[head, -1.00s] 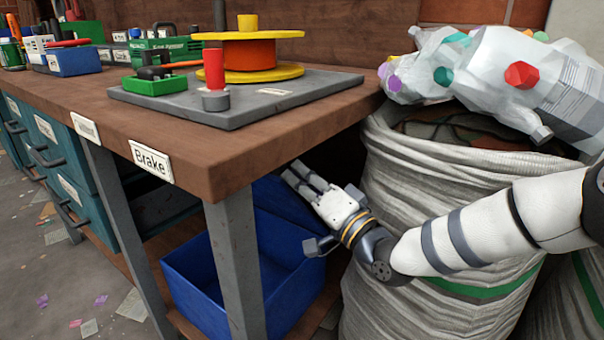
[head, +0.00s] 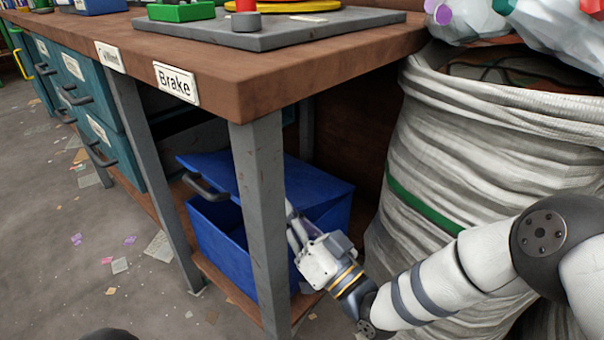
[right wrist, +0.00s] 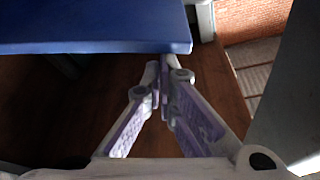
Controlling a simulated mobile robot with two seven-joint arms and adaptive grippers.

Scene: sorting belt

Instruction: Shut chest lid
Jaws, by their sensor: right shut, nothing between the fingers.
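The blue chest (head: 222,240) stands on the low shelf under the workbench, partly behind a grey leg. Its blue lid (head: 318,187) slopes over the top, with a dark handle (head: 206,189) at the left edge. A dark gap shows between lid and chest, so the lid is partly open. My right gripper (head: 291,213) is at the lid's near right side, its fingertips partly hidden. In the right wrist view its fingers (right wrist: 164,75) are shut and empty, close to the edge of a blue panel (right wrist: 100,30). My left gripper is not in view.
The bench leg (head: 262,220) stands in front of the chest, left of my right gripper. The bench top (head: 270,75) hangs over it. A large whitish sack (head: 460,130) stands close on the right. Scraps litter the floor at left.

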